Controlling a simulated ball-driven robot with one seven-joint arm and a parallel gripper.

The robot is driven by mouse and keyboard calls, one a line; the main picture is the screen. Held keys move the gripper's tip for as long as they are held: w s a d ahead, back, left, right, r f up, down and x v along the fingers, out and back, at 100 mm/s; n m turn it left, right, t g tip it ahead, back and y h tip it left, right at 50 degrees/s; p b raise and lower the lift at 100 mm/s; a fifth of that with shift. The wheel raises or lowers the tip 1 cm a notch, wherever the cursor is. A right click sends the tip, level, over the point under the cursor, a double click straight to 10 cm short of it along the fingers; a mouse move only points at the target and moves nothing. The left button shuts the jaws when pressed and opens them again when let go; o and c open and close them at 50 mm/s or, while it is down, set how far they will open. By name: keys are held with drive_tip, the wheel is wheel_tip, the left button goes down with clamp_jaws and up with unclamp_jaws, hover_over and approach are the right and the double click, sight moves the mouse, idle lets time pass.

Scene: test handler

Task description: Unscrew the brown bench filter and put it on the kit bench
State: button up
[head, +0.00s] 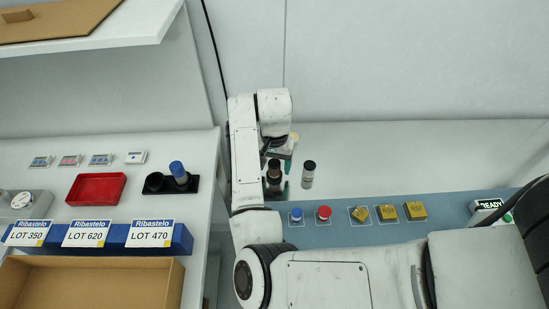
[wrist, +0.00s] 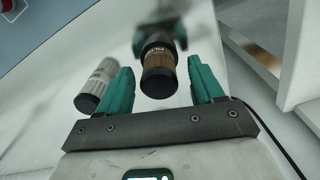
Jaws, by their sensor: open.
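The brown bench filter (wrist: 159,78) is a short cylinder with a dark end cap and printed lettering. In the wrist view it sits between the two teal fingers of my gripper (wrist: 161,68), which is open with a visible gap on each side. Its far end meets a blurred dark fitting (wrist: 160,32); the joint is unclear. In the head view the filter (head: 274,167) stands upright beneath my wrist, with my gripper (head: 276,182) around it. The white bench at the left (head: 80,208), holding kit trays, looks like the kit bench.
A silver filter with a dark cap (head: 308,176) stands close by on the right. Buttons (head: 323,212) line the blue-grey panel.

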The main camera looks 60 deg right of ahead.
drive_tip(key=shift+c, duration=0.5)
drive_tip(key=c, duration=0.9)
drive_tip(key=o, duration=0.7)
